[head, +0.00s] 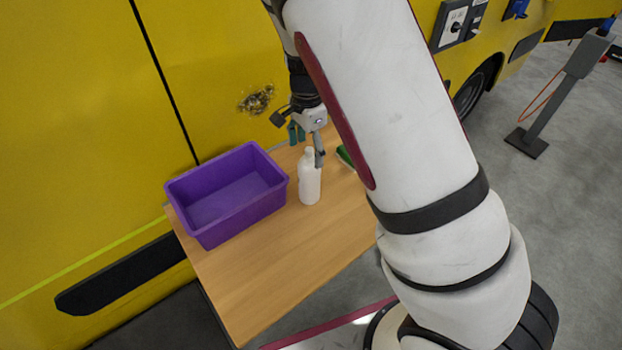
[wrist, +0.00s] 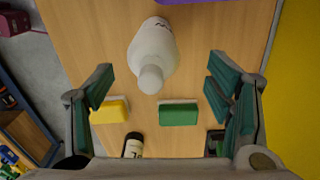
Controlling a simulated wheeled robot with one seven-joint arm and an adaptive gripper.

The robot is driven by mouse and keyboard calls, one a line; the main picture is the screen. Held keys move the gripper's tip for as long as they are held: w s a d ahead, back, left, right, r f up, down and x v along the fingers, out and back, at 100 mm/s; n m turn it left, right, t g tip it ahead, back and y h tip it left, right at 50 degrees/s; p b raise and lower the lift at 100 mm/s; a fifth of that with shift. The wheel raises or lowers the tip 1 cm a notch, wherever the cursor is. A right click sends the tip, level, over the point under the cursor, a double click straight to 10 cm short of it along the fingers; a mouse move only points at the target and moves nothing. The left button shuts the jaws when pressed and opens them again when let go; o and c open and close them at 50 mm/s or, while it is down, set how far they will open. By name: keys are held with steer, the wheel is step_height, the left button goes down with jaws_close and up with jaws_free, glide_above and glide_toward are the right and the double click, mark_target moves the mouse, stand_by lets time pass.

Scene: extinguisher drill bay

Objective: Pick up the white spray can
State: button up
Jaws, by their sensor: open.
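The white spray can (head: 310,182) stands upright on the wooden table, just right of the purple bin. In the wrist view the white spray can (wrist: 153,52) is ahead of my fingers, with its cap end pointing toward me. My gripper (head: 307,146) is above and just behind the can in the head view. In the wrist view my gripper (wrist: 163,95) is open, its green-padded fingers spread wide with nothing between them. The can lies near the middle of the gap, beyond the fingertips.
A purple bin (head: 190,222) stands left of the can. A green-topped block (wrist: 179,113), a yellow block (wrist: 110,110) and a dark-capped bottle (wrist: 132,146) are close by on the table (head: 262,282). The table's front is clear. A yellow vehicle (head: 80,120) stands behind.

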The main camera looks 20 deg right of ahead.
mark_target(309, 169)
steer(key=shift+f, duration=0.9)
steer(key=f, duration=0.2)
steer(key=s+f+p, duration=0.1)
steer(key=f, duration=0.1)
steer(key=shift+d+f, duration=0.1)
steer(key=shift+f, duration=0.1)
steer(key=shift+w+f, duration=0.1)
steer(key=shift+f, duration=0.4)
steer(key=c, duration=1.6)
steer(key=shift+o, duration=0.2)
steer(key=shift+r, duration=0.2)
